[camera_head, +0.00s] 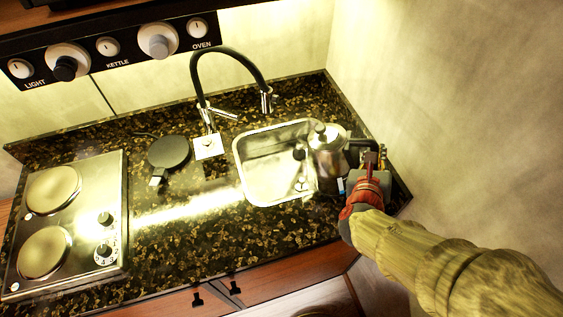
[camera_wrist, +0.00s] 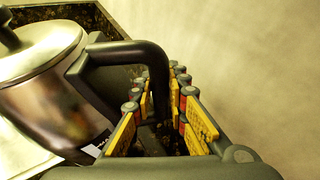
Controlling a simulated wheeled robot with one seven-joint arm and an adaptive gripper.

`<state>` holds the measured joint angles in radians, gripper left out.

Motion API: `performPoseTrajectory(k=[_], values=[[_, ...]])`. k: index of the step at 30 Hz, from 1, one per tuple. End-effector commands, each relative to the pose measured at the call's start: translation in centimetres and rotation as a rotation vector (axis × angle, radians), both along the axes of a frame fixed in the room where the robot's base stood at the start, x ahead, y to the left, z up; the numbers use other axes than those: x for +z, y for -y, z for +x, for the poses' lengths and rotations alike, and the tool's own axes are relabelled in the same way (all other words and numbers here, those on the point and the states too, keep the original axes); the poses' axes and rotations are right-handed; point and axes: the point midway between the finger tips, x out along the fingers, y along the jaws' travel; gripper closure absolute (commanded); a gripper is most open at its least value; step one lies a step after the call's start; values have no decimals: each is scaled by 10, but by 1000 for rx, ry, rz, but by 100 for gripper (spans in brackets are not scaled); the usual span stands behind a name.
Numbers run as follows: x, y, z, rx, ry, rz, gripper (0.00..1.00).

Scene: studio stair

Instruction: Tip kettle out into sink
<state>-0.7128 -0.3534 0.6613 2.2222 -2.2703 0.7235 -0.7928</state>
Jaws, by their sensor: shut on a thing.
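The steel kettle (camera_head: 326,158) is at the right side of the sink (camera_head: 240,165), in front of its right rim in the head view. In the wrist view the kettle (camera_wrist: 50,85) fills the left side, with its black handle (camera_wrist: 122,50) between my fingers. My gripper (camera_head: 368,170) is at the kettle's right, shut on the handle. In the wrist view the yellow and red finger pads of my gripper (camera_wrist: 165,120) stand on both sides of the handle. The kettle looks slightly tilted. Its underside is hidden, so I cannot tell whether it touches the counter.
A black curved faucet (camera_head: 232,55) rises behind the sink. A round black kettle base (camera_head: 169,152) is left of the sink, and a two-plate hob (camera_head: 75,215) is further left. A bare wall (camera_head: 450,100) stands close on the right.

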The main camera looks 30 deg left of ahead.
Motion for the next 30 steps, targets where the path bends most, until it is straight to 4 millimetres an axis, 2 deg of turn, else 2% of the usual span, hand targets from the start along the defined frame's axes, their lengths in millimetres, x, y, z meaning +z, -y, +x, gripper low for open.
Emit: performPoseTrajectory(k=[1,13,30], values=[[13,-5,1,1,12,-20,100],[45,-26,-5,1,63,-212,100],[61,-59,-14,0,136,-489,100]])
